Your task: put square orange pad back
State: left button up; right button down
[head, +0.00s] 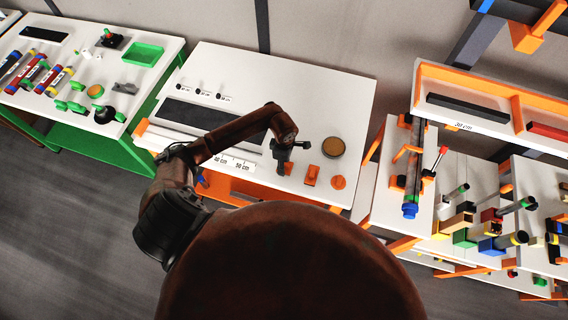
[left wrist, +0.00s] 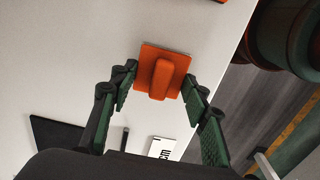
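The square orange pad (left wrist: 178,62) is a flat plate with a raised orange grip bar (left wrist: 161,80) on top. It lies on the white table. In the head view only a bit of the orange pad (head: 288,169) shows beside my gripper. My left gripper (head: 283,160) points down over it. In the left wrist view the fingers of my left gripper (left wrist: 160,92) are apart on either side of the pad, with gaps to the grip bar. Whether the fingertips touch the pad's edges I cannot tell. My right gripper is not in view.
On the white table (head: 345,85), an orange rectangular piece (head: 312,175), a round orange piece (head: 338,182) and a brown disc (head: 333,147) lie right of the gripper. A dark strip (head: 205,116) lies left. A green-framed table (head: 165,48) and an orange rack (head: 416,85) flank it.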

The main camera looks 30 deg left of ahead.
pick_arm(q)
jog(key=o, duration=0.4)
jog(key=shift+o, duration=0.2)
jog(key=shift+r, duration=0.5)
notch_tip(320, 180, up, 11)
jog(key=b, duration=0.2)
jog(key=shift+r, duration=0.15)
